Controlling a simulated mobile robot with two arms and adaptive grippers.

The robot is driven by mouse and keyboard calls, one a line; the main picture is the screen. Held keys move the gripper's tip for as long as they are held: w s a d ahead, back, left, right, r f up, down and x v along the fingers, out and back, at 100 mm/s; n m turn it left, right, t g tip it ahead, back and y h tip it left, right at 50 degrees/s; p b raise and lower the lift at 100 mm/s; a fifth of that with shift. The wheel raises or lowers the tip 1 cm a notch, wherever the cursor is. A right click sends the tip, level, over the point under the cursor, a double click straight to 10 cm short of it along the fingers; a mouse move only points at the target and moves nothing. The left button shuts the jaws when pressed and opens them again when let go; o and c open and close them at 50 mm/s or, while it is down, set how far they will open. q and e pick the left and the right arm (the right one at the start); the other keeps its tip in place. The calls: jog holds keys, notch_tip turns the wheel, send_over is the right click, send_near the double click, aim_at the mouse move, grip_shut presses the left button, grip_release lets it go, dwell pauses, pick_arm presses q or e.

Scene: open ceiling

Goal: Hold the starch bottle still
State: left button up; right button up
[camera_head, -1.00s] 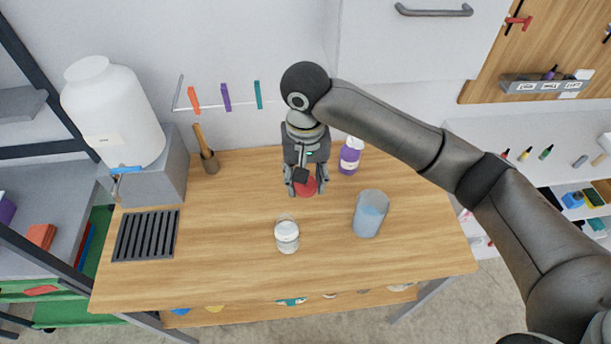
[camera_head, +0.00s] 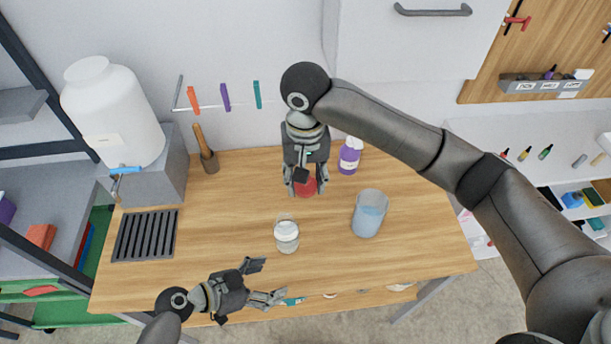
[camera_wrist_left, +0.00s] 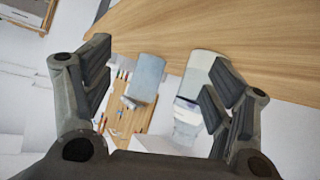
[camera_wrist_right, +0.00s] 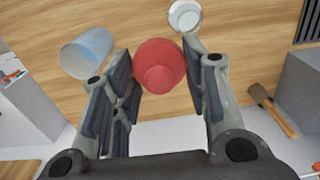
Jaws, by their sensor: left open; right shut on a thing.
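A red round object (camera_head: 306,187) stands near the table's back; it looks like a mortar or cup, and my right gripper (camera_head: 305,190) is shut on it. In the right wrist view the red object (camera_wrist_right: 160,68) sits between the two fingers. A clear jar with white contents (camera_head: 287,234) stands upright mid-table. A purple bottle with a white label (camera_head: 349,157) stands behind to the right. I cannot read which is the starch bottle. My left gripper (camera_head: 272,280) is open and empty at the front edge, nearer than the jar. The jar also shows in the left wrist view (camera_wrist_left: 203,68).
A blue-filled beaker (camera_head: 369,214) stands right of the jar. A large white tank (camera_head: 113,113) stands on a grey block. The front left of the wooden table is clear.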

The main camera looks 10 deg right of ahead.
pick_arm(q)
jog(key=t, duration=0.2)
send_near(277, 243)
jog(key=x, duration=0.2)
jog(key=shift+s+d+f, duration=0.1)
jog(key=shift+d+f, duration=0.25)
jog(key=shift+d, duration=0.05)
pick_arm(e)
jog(key=shift+w+f, duration=0.1)
jog(key=shift+w, duration=0.05)
pick_arm(q)
jog(key=shift+w+r, duration=0.1)
jog(key=shift+w, duration=0.15)
jog(key=shift+w+x, duration=0.2)
jog(key=shift+x, duration=4.65)
jog(key=shift+a, duration=0.15)
jog(key=shift+c, duration=0.4)
jog(key=c, duration=0.6)
pick_arm(e)
jog(key=a+f+m, duration=0.1)
jog(key=f, duration=0.1)
jog(key=a+f+m, duration=0.1)
jog(key=a+f, duration=0.1)
jog(key=a+f+m, duration=0.2)
jog(key=shift+f, duration=2.45)
